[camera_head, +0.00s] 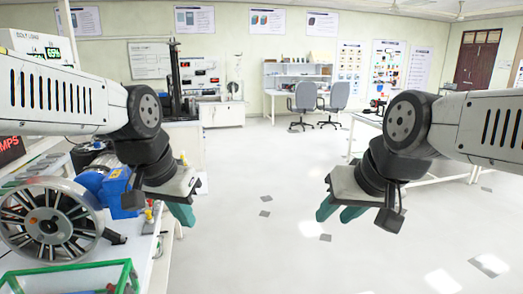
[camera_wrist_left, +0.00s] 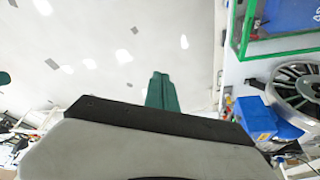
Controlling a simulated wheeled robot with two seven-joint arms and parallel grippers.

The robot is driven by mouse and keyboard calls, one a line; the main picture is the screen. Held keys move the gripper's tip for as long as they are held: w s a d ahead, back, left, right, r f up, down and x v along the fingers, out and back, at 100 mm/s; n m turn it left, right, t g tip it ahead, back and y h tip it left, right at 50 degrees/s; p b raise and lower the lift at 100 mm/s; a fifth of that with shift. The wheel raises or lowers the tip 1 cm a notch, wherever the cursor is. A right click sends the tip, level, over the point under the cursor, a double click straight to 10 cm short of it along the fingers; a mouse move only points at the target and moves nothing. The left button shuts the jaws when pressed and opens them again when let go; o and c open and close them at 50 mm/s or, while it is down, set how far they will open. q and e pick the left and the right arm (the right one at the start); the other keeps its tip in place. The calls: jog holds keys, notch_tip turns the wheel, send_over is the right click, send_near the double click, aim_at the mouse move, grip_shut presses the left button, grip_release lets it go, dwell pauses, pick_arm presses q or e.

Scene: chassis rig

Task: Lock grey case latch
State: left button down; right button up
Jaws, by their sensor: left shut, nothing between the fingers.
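I cannot make out a grey case or its latch in either view. My left gripper (camera_head: 182,214) is shut and empty. It hangs beside the bench on the left, and its green fingers show together in the left wrist view (camera_wrist_left: 161,92), over the pale floor. My right gripper (camera_head: 338,212) hangs over open floor at the right, its two green fingers slightly apart, with nothing seen between them.
A spoked wheel (camera_head: 50,222), a blue motor-like unit (camera_head: 115,192) and a green-rimmed container (camera_head: 70,267) crowd the left bench. A white table (camera_head: 366,121) stands right. Two grey chairs (camera_head: 306,97) stand at the back. The middle floor is clear.

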pick_arm(q)
jog(key=shift+s+d+r+n+t+h, duration=0.15)
jog(key=shift+s+d+r+n+t, duration=0.05)
jog(key=shift+s+r+n+t, duration=0.25)
jog(key=shift+s+d+r+n+t+h, duration=0.15)
jog(key=shift+s+d+r+n+t, duration=0.05)
jog(key=shift+s+r+n+t, duration=0.2)
jog(key=c, duration=2)
grip_release()
jog(key=shift+s+d+r+n, duration=0.1)
jog(key=shift+r+n, duration=0.05)
jog(key=shift+n, duration=0.1)
jog(key=o, duration=0.5)
jog(key=m+g+y, duration=1)
jog(key=m+y, duration=0.2)
jog(key=y, duration=0.8)
send_near(137, 274)
jog(key=x, duration=0.8)
jog(key=shift+r, duration=0.1)
